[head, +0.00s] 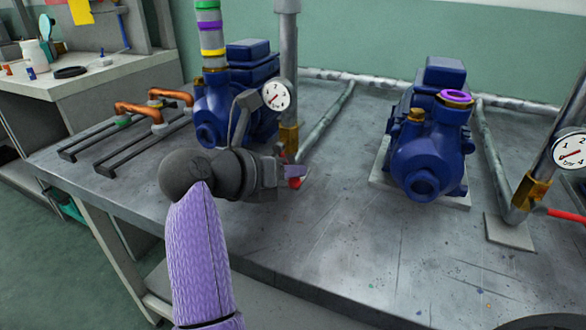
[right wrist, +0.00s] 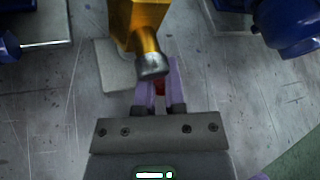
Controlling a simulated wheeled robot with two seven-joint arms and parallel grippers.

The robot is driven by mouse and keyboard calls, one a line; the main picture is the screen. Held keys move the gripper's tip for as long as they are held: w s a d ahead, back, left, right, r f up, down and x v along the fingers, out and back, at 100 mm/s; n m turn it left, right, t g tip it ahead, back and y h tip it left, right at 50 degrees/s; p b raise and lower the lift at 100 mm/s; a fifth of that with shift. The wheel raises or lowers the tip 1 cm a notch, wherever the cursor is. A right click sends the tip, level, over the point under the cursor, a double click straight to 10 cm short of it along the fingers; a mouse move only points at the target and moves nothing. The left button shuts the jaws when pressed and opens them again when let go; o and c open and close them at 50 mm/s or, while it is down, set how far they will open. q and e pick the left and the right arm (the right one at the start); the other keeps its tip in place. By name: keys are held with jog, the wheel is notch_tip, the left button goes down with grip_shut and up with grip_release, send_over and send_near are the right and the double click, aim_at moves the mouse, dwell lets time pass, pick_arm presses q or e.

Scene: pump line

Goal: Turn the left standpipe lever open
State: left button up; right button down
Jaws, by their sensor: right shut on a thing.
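The left standpipe (head: 289,60) rises from the table with a brass valve (head: 289,138) near its foot. My right gripper (head: 297,176) is shut on its red lever (head: 294,184), just below and in front of the valve. Only a little red shows; the fingers and wrist hide much of the lever. In the right wrist view, the purple fingertips close on the red lever (right wrist: 159,86) from both sides, under the brass valve (right wrist: 150,15) and its grey nut (right wrist: 152,66). The lever's exact angle is hard to tell. My left gripper is in neither view.
A pressure gauge (head: 276,95) sits on the left standpipe, close to my wrist. Blue pumps (head: 428,150) stand behind and to the right. Another standpipe with a brass valve (head: 530,192) and red lever (head: 566,215) is at far right. The table's front is clear.

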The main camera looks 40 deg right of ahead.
jog(key=c, duration=0.8)
grip_release()
jog(key=shift+s+a+f, duration=0.1)
jog(key=shift+s+f, duration=0.1)
jog(key=shift+f, duration=0.2)
jog(key=shift+o, duration=0.9)
jog(key=shift+r, duration=0.2)
jog(key=shift+r, duration=0.1)
